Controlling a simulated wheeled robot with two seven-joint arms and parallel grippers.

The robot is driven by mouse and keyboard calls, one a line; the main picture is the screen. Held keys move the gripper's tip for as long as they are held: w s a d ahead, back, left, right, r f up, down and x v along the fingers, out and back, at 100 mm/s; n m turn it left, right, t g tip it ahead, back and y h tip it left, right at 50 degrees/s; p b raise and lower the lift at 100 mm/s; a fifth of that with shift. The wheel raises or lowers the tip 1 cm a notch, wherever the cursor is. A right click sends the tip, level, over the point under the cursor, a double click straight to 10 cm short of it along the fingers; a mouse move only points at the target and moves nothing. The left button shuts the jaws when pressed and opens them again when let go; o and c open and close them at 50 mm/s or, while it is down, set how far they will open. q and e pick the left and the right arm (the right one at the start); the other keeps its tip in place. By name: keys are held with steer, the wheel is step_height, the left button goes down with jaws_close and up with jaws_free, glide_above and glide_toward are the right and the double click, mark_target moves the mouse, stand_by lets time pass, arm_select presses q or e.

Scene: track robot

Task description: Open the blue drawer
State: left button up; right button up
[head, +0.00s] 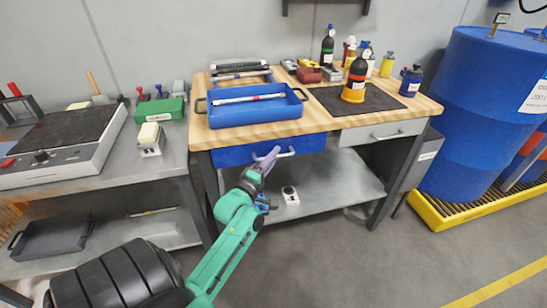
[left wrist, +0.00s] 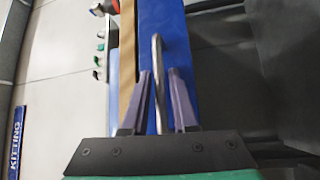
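The blue drawer (head: 232,156) is under the left side of the wooden-topped workbench and looks closed. Its pale bar handle (head: 286,153) sticks out from the front. In the left wrist view the blue drawer front (left wrist: 176,30) fills the middle, with the handle (left wrist: 157,60) running toward me. My left gripper (head: 266,160) is at the handle. In the wrist view its two purple-grey fingers (left wrist: 160,75) stand on either side of the bar, with gaps visible, so it is open around the handle. My right gripper is not in view.
A blue tray (head: 255,115) sits on the bench above the drawer. A grey drawer (head: 383,132) is at the right. A lower metal shelf (head: 330,180) holds a small white item (head: 290,195). Blue drums (head: 470,110) stand far right. The floor in front is clear.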

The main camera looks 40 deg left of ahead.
arm_select(q)
steer(key=shift+c, duration=0.4)
jaws_close()
stand_by(0.9)
